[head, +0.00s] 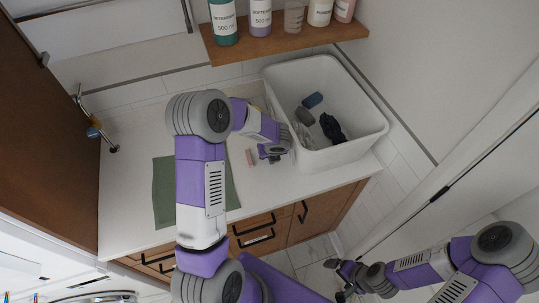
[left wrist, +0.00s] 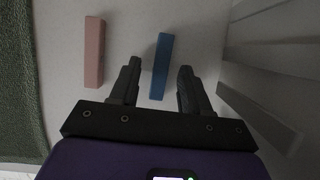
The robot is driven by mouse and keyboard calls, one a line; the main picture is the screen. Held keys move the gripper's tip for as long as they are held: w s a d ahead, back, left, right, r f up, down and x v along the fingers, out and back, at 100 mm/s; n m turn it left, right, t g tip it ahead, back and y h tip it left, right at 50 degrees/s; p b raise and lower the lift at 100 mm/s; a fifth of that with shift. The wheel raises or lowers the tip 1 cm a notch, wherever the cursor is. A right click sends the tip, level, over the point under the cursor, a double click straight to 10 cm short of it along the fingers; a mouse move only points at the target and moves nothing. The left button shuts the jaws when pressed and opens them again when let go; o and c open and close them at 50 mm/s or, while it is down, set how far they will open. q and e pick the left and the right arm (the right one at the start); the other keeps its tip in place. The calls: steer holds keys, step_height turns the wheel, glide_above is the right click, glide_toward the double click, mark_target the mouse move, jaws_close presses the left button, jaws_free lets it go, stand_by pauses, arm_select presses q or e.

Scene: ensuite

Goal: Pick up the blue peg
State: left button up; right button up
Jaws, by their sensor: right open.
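The blue peg (left wrist: 161,66) lies on the white counter in the left wrist view, its near part between the two fingers of my left gripper (left wrist: 159,72). The fingers are apart, with a gap on each side of the peg. In the head view my left gripper (head: 273,152) is low over the counter, left of the white bin; I cannot make out the blue peg there. A pink peg (left wrist: 94,52) lies to the left, also in the head view (head: 250,158). My right gripper (head: 346,275) is open and empty, away from the counter at lower right.
A white bin (head: 370,125) holding dark items stands right of the left gripper, its wall close by. A green cloth (head: 165,190) lies on the counter (head: 125,190). A wooden shelf (head: 285,42) with bottles is at the back. A tap (head: 95,125) is at left.

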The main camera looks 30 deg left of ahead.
arm_select(q)
jaws_close()
steer(key=shift+r, duration=0.15)
